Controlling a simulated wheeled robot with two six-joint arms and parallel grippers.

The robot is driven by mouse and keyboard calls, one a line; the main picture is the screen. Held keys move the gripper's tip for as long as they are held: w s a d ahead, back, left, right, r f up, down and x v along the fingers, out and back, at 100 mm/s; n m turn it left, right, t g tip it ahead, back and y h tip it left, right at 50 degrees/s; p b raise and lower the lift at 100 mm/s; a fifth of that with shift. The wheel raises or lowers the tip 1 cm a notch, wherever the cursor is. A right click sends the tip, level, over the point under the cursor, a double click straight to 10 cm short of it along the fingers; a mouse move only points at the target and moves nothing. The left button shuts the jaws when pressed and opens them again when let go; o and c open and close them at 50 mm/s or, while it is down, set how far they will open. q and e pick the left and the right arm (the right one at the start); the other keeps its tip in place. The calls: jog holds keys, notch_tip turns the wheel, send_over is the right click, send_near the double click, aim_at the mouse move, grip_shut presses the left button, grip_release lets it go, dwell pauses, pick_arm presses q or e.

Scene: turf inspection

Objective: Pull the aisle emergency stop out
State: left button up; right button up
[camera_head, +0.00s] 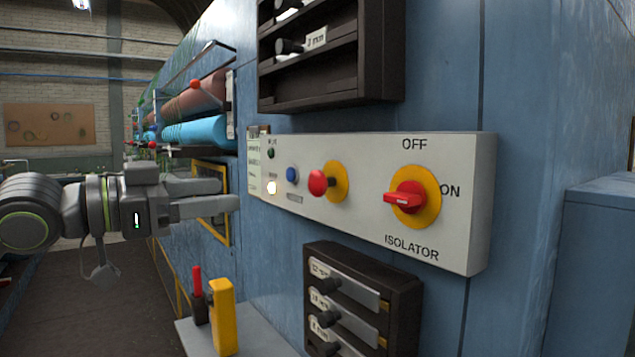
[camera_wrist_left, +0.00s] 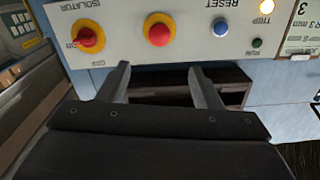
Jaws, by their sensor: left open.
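The emergency stop is a red mushroom knob (camera_head: 318,182) on a dark stem, in front of a yellow disc (camera_head: 338,181) on the light grey control panel (camera_head: 366,200). My left gripper (camera_head: 230,195) is open and empty, to the left of the knob and apart from it in the head view. In the left wrist view the panel appears upside down. There the knob (camera_wrist_left: 158,33) lies beyond the gap between the two open fingertips (camera_wrist_left: 159,68); nothing is between the fingers. My right gripper is in neither view.
A red isolator switch (camera_head: 404,198) on a yellow disc sits right of the stop. A blue button (camera_head: 292,174) and a lit white lamp (camera_head: 272,187) are left of it. Dark racks (camera_head: 330,60) (camera_head: 365,290) project above and below the panel. A yellow post (camera_head: 224,315) stands low down.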

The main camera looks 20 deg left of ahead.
pick_arm(q)
jog(key=p, duration=0.8)
send_near(312, 184)
jog(key=shift+x, duration=2.45)
jog(key=p+x, duration=0.2)
jog(key=x, duration=0.2)
jog(key=shift+w+d+r, duration=0.1)
jog(key=shift+w+d, duration=0.1)
jog(key=shift+d, duration=0.05)
jog(key=shift+x, duration=0.75)
grip_shut()
